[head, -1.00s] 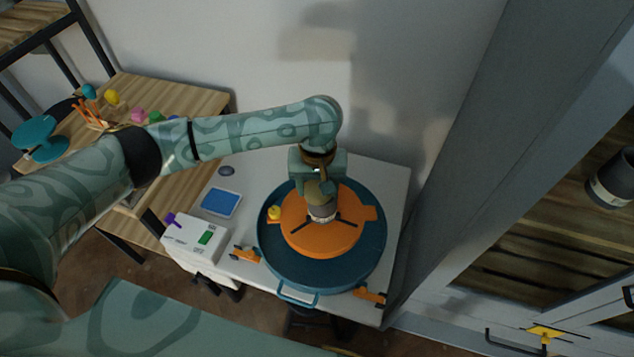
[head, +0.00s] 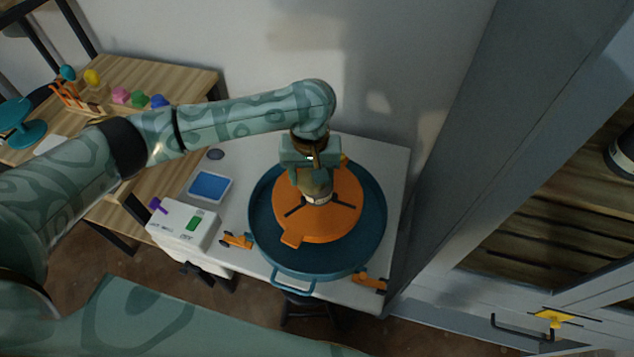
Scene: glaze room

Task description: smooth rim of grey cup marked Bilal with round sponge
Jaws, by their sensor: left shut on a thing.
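The cup (head: 318,200) stands upright at the middle of the orange wheel disc (head: 345,220). A pale band shows on its dark grey side; I cannot read a name there. My left gripper (head: 314,179) is above the cup, pointing down. It is shut on a small tan piece, apparently the round sponge (head: 315,187), at the cup's rim. The gripper hides most of the sponge and rim, so I cannot tell whether they touch. My right gripper is not in view.
A blue basin (head: 262,235) surrounds the disc on a white table (head: 393,170). Left are a blue tray (head: 210,187), a control box (head: 183,226) and a wooden table (head: 190,85) with coloured pieces. A grey wall panel (head: 490,130) and a shelf with a dark cylinder (head: 625,150) are right.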

